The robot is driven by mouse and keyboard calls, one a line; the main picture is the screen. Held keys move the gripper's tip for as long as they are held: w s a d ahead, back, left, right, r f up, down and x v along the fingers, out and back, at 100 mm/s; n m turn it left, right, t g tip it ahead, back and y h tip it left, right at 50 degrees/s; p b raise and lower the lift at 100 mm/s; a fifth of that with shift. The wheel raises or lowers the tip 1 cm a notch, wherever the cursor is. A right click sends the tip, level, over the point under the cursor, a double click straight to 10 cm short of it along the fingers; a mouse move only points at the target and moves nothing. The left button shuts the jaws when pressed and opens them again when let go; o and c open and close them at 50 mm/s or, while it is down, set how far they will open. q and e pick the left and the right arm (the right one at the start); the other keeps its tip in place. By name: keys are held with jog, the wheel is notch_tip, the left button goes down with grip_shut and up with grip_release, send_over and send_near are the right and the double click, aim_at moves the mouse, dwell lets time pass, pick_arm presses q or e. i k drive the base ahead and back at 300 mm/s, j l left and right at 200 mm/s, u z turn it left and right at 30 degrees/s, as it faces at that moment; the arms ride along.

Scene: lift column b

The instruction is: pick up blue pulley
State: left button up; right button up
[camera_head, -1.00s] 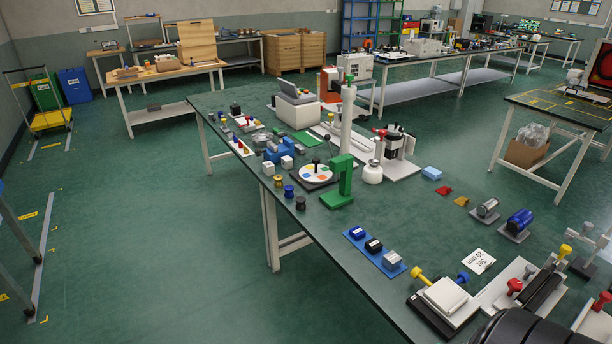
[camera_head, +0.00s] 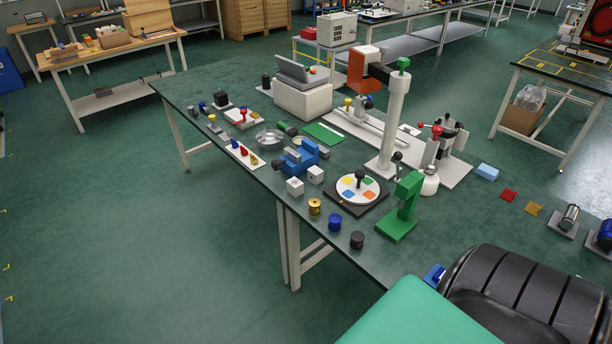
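The blue pulley (camera_head: 335,222) is a small blue spool standing upright near the front edge of the long dark table. It is the middle one of a short row, between a yellow-gold pulley (camera_head: 314,207) and a black pulley (camera_head: 357,240). Nothing touches it or covers it. Neither of my grippers shows in the head view. A black ribbed part and a green part at the lower right look like links of my own arm; no fingers are seen.
A green bracket (camera_head: 404,209) stands right of the pulleys. Behind them are a turntable with coloured patches (camera_head: 359,188), white cubes (camera_head: 295,186), a blue vise (camera_head: 298,157) and a tall white post (camera_head: 394,124). Open floor lies in front of the table.

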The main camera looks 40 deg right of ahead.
aim_at(335, 219)
jog(key=i, duration=1.7)
jog(key=i+z, duration=0.35)
jog(key=i+j+z, duration=0.15)
jog(key=z, duration=0.25)
jog(key=i+j+z, duration=0.2)
jog(key=z, duration=0.15)
jog(key=i+z, duration=0.1)
jog(key=z, duration=1.8)
